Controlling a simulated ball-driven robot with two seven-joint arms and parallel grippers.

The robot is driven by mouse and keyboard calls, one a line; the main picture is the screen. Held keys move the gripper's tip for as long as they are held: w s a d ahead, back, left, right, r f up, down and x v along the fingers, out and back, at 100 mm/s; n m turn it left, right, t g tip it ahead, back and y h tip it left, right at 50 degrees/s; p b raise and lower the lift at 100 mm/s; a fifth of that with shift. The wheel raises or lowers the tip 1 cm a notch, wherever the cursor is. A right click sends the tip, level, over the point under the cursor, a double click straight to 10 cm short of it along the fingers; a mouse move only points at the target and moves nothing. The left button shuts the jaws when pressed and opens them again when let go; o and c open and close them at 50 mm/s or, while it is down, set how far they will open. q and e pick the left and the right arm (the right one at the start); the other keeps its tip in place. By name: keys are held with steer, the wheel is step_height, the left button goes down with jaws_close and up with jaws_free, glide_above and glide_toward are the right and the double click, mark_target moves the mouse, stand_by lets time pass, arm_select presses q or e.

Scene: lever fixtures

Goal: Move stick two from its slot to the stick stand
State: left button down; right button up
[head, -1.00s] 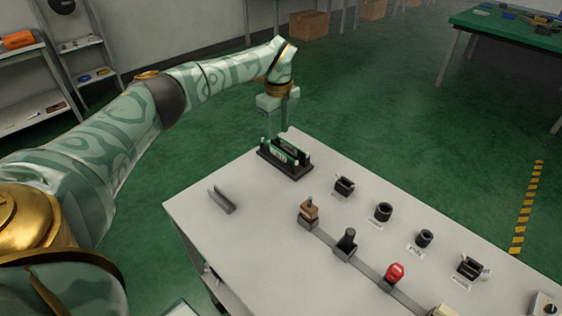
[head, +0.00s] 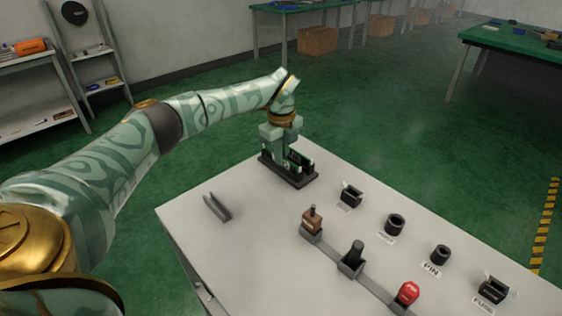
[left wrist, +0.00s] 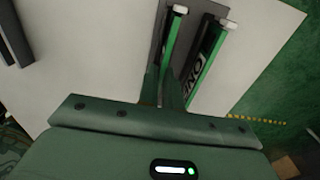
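A black slot base (head: 302,181) stands at the table's far left corner and holds two upright green-edged sticks. In the left wrist view, the stick on the right (left wrist: 207,58) reads "ONE"; the other stick (left wrist: 173,38), its label unseen, is beside it. My left gripper (head: 282,150) is down over the base and hides part of the sticks. In the left wrist view, its fingers (left wrist: 164,88) are at the unlabelled stick's near end; whether they press on it I cannot tell. A grey channel-shaped holder (head: 217,208), possibly the stick stand, lies empty on the table. My right gripper is out of view.
A row of levers with a brown block (head: 312,220), a black knob (head: 355,252) and a red knob (head: 408,292) runs along the table. Several black labelled sockets (head: 395,224) stand behind it. The tabletop between base and grey holder is clear.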

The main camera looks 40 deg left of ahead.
arm_select(q)
steer(key=shift+r+p, duration=0.55)
steer(key=shift+p, duration=0.1)
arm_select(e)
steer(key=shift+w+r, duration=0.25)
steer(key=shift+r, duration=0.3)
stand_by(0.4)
arm_select(q)
steer(key=shift+r, duration=0.1)
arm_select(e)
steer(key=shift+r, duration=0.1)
